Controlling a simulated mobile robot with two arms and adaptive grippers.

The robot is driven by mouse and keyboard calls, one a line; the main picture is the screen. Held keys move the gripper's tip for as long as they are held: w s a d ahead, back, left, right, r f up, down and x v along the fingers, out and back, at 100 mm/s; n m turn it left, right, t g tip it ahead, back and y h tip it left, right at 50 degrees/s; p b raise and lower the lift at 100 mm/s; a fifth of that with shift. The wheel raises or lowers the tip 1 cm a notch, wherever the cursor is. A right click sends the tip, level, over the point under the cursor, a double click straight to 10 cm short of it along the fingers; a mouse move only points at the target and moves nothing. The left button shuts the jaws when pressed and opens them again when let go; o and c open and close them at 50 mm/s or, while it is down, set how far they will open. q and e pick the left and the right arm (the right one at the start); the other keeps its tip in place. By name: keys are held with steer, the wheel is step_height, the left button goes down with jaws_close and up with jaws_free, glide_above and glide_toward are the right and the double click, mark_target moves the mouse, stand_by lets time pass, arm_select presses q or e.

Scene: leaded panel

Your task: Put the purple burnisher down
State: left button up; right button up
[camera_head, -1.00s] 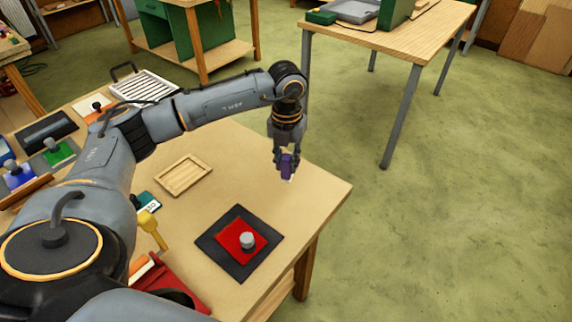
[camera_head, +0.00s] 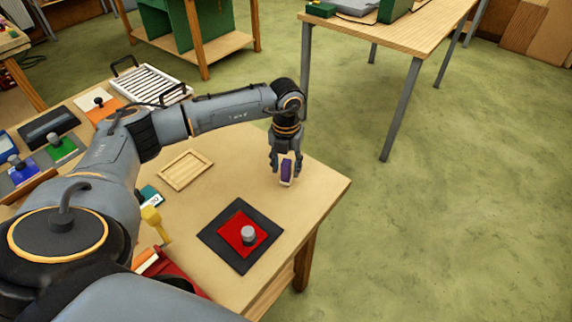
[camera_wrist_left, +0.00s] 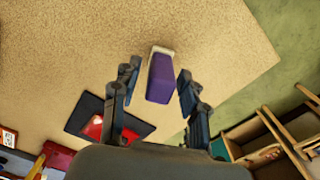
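The purple burnisher (camera_head: 286,172), purple with a pale end, is at the far right corner of the wooden table. It seems to rest on the tabletop, though its contact with the wood is hard to see. My left gripper (camera_head: 285,166) is around it from above. In the left wrist view the burnisher (camera_wrist_left: 161,80) lies between the two fingers of the left gripper (camera_wrist_left: 158,75), with a gap on each side, so the fingers are open. My right gripper is in neither view.
A dark square mat (camera_head: 216,238) with a red plate (camera_head: 236,226) and grey knob lies nearer on the table. A shallow wooden tray (camera_head: 185,171) lies to the left. The table's right edge is close to the burnisher. Bare wood lies between.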

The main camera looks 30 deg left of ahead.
arm_select(q)
steer(key=shift+r, duration=0.55)
step_height(320, 180, up, 11)
steer(key=b, duration=0.3)
steer(key=shift+r, duration=0.15)
steer(key=shift+a, duration=0.1)
